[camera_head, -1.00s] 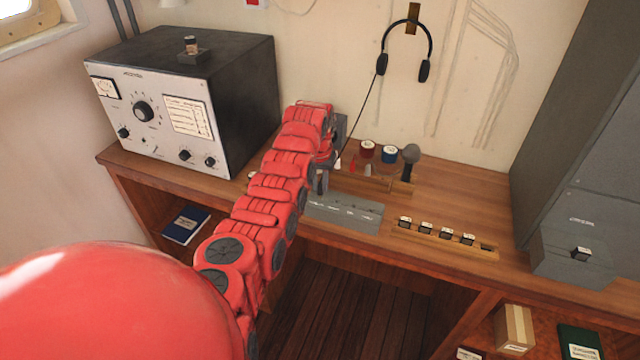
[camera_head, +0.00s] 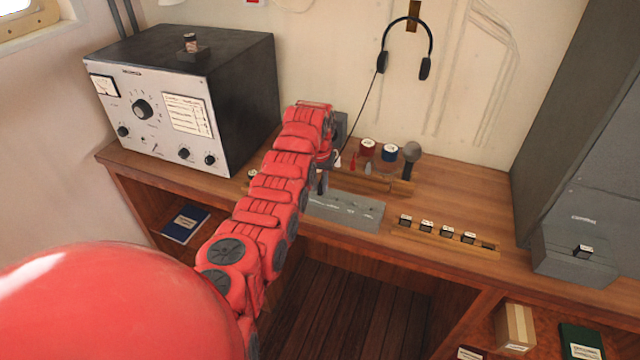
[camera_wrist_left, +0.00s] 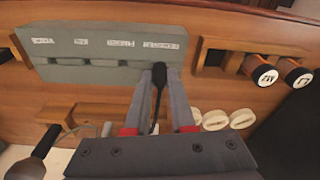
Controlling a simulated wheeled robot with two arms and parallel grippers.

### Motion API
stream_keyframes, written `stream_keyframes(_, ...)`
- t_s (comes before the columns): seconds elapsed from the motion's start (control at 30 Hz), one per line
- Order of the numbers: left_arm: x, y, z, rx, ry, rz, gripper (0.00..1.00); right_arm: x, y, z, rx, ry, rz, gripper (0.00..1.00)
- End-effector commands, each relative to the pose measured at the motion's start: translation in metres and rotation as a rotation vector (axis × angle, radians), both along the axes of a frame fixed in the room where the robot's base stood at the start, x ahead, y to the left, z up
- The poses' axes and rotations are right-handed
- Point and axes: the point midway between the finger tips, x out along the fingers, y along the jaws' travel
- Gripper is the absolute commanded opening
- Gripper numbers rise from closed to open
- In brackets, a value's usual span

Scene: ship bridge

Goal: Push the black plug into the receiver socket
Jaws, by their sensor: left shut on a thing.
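The grey socket panel (camera_head: 350,212) lies on the desk in front of my left arm. In the left wrist view the panel (camera_wrist_left: 60,50) shows a row of dark sockets with white labels; the one at the right end reads as RECEIVER. My left gripper (camera_wrist_left: 159,85) is shut on the black plug (camera_wrist_left: 158,76). The plug's head is at the panel's edge by the RECEIVER label. How far it sits in the socket cannot be told. In the head view my arm mostly hides this gripper (camera_head: 322,183). My right gripper is not in view.
A strip of small blocks (camera_head: 446,234) lies to the right. A radio (camera_head: 180,110) stands left. Headphones (camera_head: 424,68) hang on the wall, their cord running down behind my arm.

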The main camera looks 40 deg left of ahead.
Motion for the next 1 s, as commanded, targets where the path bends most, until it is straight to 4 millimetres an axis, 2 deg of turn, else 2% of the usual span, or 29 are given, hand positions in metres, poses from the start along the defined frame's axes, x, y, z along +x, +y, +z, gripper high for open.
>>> stream_keyframes(1.0, 0.0003, -0.0006, -0.0052, 0.000, 0.000, -0.001, 0.00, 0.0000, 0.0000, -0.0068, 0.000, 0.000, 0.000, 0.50)
